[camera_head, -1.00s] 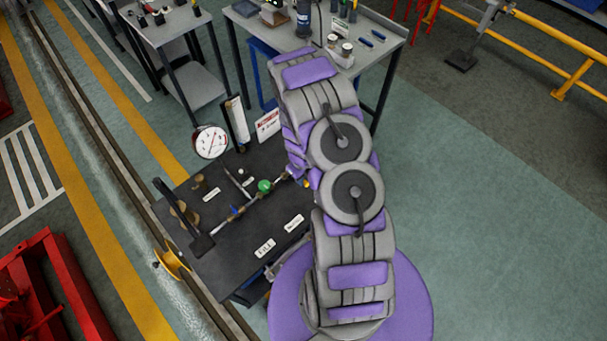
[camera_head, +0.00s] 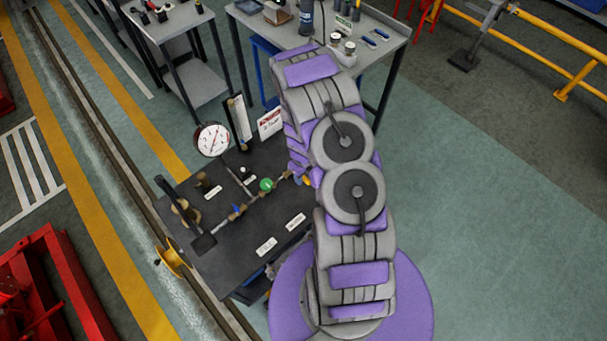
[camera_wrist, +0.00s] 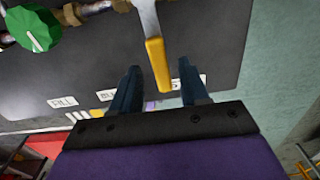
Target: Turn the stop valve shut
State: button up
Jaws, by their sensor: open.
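A lever with a yellow grip (camera_wrist: 158,66) and a pale metal stem hangs down from the brass pipework in the wrist view, likely the stop valve's handle. A small bit of yellow shows beside my arm in the head view (camera_head: 307,181). My gripper (camera_wrist: 159,72) is open, with one dark finger on each side of the yellow grip. I see gaps on both sides; whether the grip lies at fingertip depth I cannot tell. In the head view my arm hides the gripper and most of this valve.
A green round knob (camera_wrist: 33,29) sits on the same pipe, at upper left; the head view shows it too (camera_head: 266,185). A dial gauge (camera_head: 212,139) stands at the dark bench's (camera_head: 235,262) back. White labels (camera_head: 266,246) lie along its front. A grey table (camera_head: 388,50) stands behind.

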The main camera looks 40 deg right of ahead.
aim_at(304, 177)
notch_tip(304, 177, up, 17)
jog(key=shift+p, duration=0.45)
dwell(0.7)
